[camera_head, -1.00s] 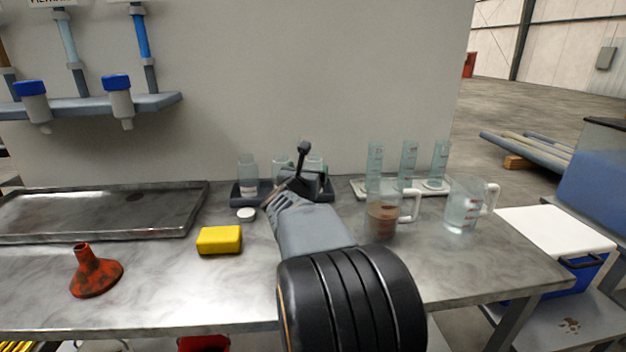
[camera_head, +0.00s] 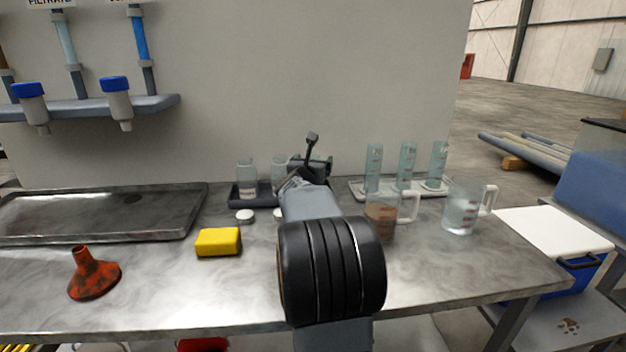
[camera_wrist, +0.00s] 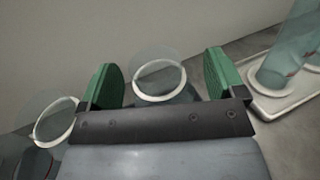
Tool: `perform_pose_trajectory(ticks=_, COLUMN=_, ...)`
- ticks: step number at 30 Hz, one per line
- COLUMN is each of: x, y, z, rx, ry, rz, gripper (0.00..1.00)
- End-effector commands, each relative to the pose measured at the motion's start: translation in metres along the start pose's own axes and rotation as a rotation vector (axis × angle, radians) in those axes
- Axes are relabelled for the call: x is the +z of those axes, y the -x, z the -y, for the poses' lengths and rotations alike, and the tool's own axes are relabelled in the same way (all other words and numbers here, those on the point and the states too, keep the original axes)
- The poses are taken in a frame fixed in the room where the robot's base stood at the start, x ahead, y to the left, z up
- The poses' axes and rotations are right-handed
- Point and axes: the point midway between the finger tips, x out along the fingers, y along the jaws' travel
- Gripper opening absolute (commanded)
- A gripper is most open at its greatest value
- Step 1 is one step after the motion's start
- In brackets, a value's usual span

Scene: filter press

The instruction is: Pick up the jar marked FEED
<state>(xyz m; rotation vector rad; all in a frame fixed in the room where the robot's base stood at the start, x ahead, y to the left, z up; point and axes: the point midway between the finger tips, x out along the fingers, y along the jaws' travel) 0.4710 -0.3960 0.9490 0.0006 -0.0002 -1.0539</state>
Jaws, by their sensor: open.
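Small clear jars stand in a dark tray (camera_head: 235,198) at the back of the bench. The left jar (camera_head: 247,180) has a label too small to read, and the middle jar (camera_head: 279,170) is partly covered by my arm. In the wrist view, a clear round jar (camera_wrist: 160,84) with a pale rim lies between the green finger pads of my gripper (camera_wrist: 164,78), with gaps at both sides. I cannot tell which jar is marked FEED. My gripper also shows at the tray's right end in the head view (camera_head: 315,168), open and holding nothing.
Another jar (camera_wrist: 55,122) stands just left of the left finger. A white rack (camera_head: 357,189) with tall cylinders (camera_head: 407,165) is close on the right. Jugs of brown liquid (camera_head: 380,216) and clear liquid (camera_head: 461,212), a yellow sponge (camera_head: 218,242) and white lids (camera_head: 244,216) are nearby.

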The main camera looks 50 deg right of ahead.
Motion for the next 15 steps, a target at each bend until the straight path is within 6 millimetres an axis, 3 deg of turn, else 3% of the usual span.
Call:
perform_pose_trajectory(ticks=2, x=0.0, y=0.0001, z=0.0, rx=0.0, ry=0.0, rz=0.0, gripper=0.86)
perform_pose_trajectory(ticks=15, x=0.0, y=0.0003, z=0.0001, rx=0.0, ry=0.0, rz=0.0, gripper=0.44)
